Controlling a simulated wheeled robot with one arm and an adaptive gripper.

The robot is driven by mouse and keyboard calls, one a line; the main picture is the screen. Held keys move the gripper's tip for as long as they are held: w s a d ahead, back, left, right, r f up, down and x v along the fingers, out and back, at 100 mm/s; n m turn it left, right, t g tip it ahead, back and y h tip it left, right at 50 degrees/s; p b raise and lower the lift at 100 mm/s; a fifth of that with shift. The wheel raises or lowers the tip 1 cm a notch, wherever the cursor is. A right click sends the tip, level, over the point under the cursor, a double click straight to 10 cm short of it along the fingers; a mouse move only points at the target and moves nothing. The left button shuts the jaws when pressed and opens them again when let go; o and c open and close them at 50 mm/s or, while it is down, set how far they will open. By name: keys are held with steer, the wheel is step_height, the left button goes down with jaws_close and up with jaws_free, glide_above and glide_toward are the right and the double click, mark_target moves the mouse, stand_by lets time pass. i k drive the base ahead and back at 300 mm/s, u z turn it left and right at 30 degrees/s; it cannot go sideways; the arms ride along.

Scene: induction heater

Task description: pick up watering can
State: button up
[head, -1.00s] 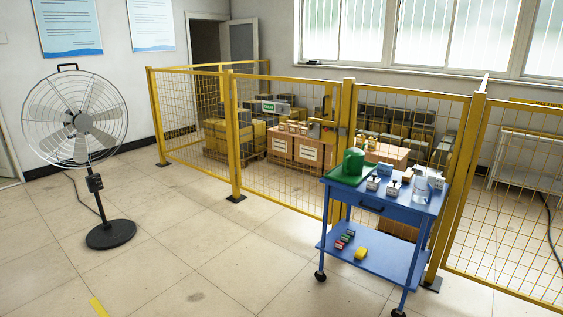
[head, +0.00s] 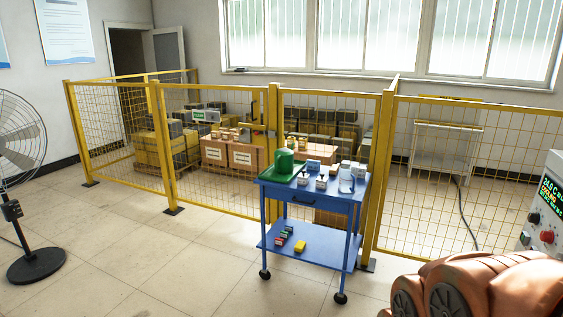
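A green rounded container (head: 285,161) stands upright on the left part of the blue cart's top, on or beside a flat green tray (head: 272,178). It may be the watering can, but I cannot make out a spout or handle at this size. A clear container (head: 346,184) stands at the right end of the cart top. My gripper is not in view.
The blue cart (head: 310,204) carries small boxes (head: 308,182) on top and small coloured items on its lower shelf. Yellow mesh fencing (head: 215,150) stands behind it. A fan (head: 30,265) is at left. A control panel (head: 542,225) and copper-coloured object (head: 490,290) are at right. Floor in front is clear.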

mark_target(283, 157)
steer(key=u, duration=0.05)
steer(key=i, duration=0.95)
steer(key=u, duration=0.35)
steer(key=i, duration=2.35)
